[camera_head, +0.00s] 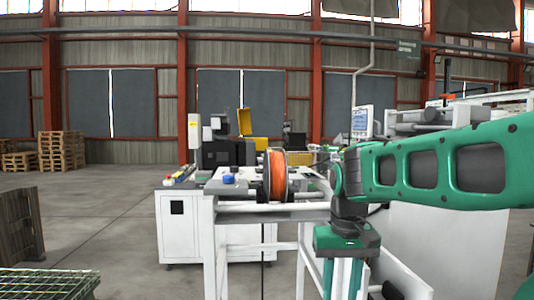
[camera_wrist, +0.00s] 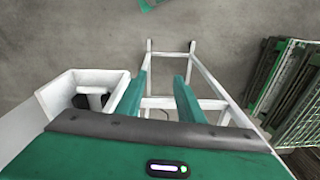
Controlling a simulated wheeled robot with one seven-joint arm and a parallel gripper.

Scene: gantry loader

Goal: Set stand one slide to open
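A white frame stand (camera_head: 209,240) with horizontal rails is in the middle of the head view. An orange spool (camera_head: 277,176) with dark flanges sits on it. I cannot tell which part is the slide, nor whether this is stand one. My gripper (camera_head: 343,285) points down just right of the stand, with green fingers cut off by the lower edge. In the wrist view its fingers (camera_wrist: 163,75) are apart with nothing between them. White frame bars (camera_wrist: 168,102) show below and beyond them.
A white open box (camera_wrist: 50,98) with a T-shaped post inside lies left of the fingers in the wrist view. A mesh rack (camera_wrist: 290,95) stands at right. Pallets (camera_head: 60,150) are stacked far left. Bare floor (camera_head: 105,205) lies left of the stand.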

